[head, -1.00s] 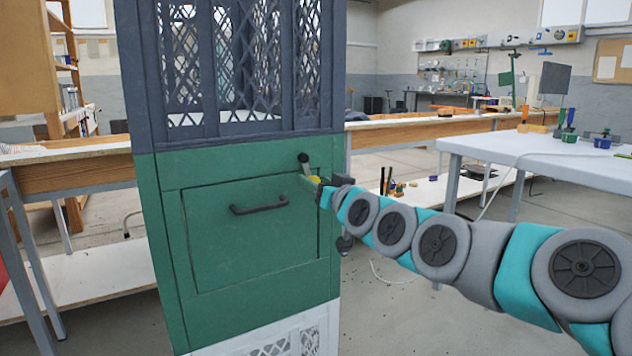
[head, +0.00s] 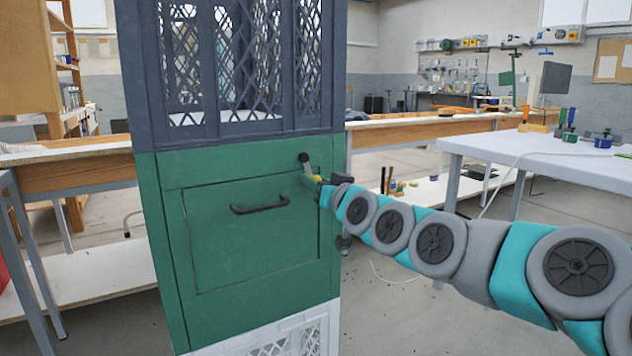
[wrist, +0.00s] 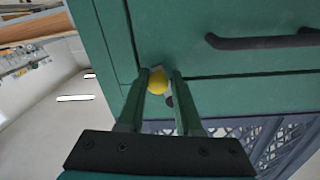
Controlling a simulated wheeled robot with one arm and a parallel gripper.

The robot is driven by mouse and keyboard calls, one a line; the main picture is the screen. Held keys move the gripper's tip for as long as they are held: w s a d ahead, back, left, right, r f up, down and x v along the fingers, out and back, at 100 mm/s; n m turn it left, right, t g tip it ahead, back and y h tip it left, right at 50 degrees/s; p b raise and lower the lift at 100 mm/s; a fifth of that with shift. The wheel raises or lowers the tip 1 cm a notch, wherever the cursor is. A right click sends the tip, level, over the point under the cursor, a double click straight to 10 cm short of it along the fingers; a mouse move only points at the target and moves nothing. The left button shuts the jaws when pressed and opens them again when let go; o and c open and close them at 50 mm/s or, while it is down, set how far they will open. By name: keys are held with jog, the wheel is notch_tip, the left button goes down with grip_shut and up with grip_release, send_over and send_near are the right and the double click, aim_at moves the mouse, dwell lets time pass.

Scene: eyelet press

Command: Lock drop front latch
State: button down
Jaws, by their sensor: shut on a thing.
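The drop front (head: 250,250) is a green panel with a dark bar handle (head: 261,206), sitting flush in the green cabinet. The latch (head: 308,169) is at its upper right corner, a short light lever with a black knob at its upper end, slanting down to the right. In the wrist view the latch's yellow knob (wrist: 157,82) lies between my fingers. My gripper (head: 319,181) is shut on it; in the wrist view the gripper (wrist: 160,76) has one green finger on each side. The contact faces are partly hidden. The handle also shows in the wrist view (wrist: 262,41).
A dark lattice section (head: 230,70) stands above the green front and a white lattice base (head: 270,341) below. A white table (head: 550,155) is at right; a wooden bench (head: 80,175) runs behind. My arm comes in from the right over open floor.

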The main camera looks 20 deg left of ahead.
jog(key=shift+s+a+r+m+p, duration=0.1)
jog(key=shift+s+a+m+p, duration=0.1)
jog(key=shift+m+p, duration=0.3)
jog(key=shift+s+a+f+m, duration=0.1)
jog(key=shift+s+m, duration=0.05)
jog(key=shift+m, duration=0.4)
jog(key=shift+s+a+f+m, duration=0.1)
jog(key=shift+m, duration=0.45)
jog(key=c, duration=0.7)
grip_release()
jog(key=shift+d, duration=0.1)
